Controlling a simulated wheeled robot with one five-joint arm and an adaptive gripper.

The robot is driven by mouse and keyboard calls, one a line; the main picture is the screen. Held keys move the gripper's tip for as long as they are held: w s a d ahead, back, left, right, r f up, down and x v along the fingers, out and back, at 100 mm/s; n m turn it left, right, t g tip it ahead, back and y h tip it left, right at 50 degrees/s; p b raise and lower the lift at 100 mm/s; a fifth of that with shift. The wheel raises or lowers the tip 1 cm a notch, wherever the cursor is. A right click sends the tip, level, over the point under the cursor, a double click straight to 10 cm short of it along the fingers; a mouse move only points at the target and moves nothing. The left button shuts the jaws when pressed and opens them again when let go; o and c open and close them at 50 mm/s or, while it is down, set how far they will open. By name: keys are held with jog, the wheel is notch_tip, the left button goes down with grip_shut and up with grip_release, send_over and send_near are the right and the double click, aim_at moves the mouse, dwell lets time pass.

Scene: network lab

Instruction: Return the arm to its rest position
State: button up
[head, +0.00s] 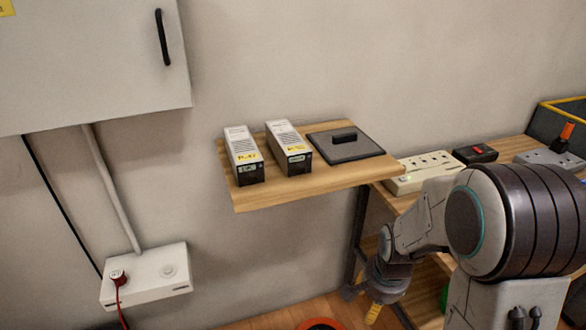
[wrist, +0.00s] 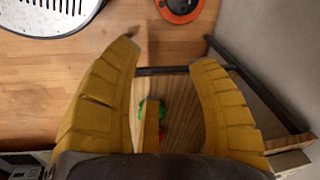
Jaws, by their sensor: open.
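My arm is folded at the right of the head view, with its wrist pointing down beside the wooden bench. My gripper (wrist: 170,62) shows in the wrist view with its yellow fingers spread wide and nothing between the tips. In the head view only a small yellow part of it (head: 373,313) shows below the wrist. Below the fingers lie the wooden floor and a lower shelf with green and red items (wrist: 150,112), partly hidden by a gripper part.
A wooden wall shelf (head: 300,190) holds two white boxes (head: 243,155) (head: 289,147) and a dark lidded plate (head: 346,145). A power strip (head: 422,170) lies on the bench at right. A wall socket box (head: 146,277) holds a red plug. A round orange device (wrist: 180,8) is on the floor.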

jog(key=s+r+n+p, duration=0.5)
jog(key=s+r, duration=0.3)
jog(key=r, duration=0.7)
jog(key=s+r+n+t+p, duration=0.1)
jog(key=s+r+n+p, duration=0.4)
jog(key=r, duration=0.9)
jog(key=s+p, duration=0.2)
jog(key=p, duration=0.1)
jog(key=shift+s+a+r+t, duration=0.15)
jog(key=shift+s+r+t, duration=0.15)
jog(key=shift+s+r, duration=0.1)
